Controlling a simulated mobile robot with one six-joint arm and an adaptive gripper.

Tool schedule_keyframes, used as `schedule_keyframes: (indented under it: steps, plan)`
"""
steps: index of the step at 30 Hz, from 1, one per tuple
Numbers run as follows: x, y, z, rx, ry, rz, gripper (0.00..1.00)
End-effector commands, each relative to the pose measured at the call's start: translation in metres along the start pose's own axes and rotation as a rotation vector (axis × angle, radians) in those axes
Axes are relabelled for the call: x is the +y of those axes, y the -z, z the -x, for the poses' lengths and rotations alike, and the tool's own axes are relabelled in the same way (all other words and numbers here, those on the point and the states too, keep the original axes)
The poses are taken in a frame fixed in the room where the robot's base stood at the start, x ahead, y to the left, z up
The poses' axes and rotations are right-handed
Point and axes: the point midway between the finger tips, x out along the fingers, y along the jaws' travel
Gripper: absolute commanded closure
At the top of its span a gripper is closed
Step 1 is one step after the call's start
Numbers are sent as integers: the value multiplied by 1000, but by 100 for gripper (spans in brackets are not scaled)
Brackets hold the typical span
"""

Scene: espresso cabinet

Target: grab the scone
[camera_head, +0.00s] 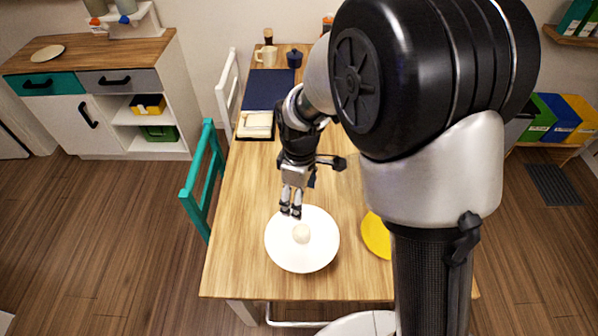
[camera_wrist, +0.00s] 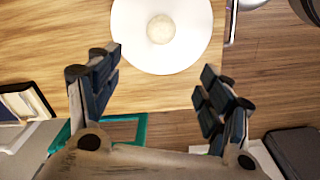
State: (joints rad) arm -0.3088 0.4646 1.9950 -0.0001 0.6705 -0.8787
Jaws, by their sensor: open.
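The scone (camera_head: 301,233) is a small pale round piece on a white plate (camera_head: 283,255) near the front edge of the wooden table. It also shows in the wrist view (camera_wrist: 161,29), in the middle of the plate (camera_wrist: 127,38) near the top of the picture. My gripper (camera_head: 291,211) is over the far side of the plate in the head view. In the wrist view my gripper (camera_wrist: 158,75) has its two fingers wide apart, with nothing between them. The scone lies beyond the fingertips and is not touched.
A yellow plate (camera_head: 375,238) lies right of the white plate, partly hidden by my arm. A teal chair (camera_head: 203,178) stands at the table's left side. A dark blue mat (camera_head: 268,90), a cup (camera_head: 267,56) and a dark pot (camera_head: 294,58) are farther back.

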Motion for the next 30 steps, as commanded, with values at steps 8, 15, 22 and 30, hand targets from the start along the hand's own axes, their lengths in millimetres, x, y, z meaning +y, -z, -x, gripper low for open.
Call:
schedule_keyframes:
  steps: [8,15,22,30]
  plan:
    - [-1,4,-44,-10,12,38,28]
    - [-2,4,-98,-10,13,36,28]
    - [-1,4,-130,-8,10,35,28]
    - [-2,3,-145,-8,10,35,28]
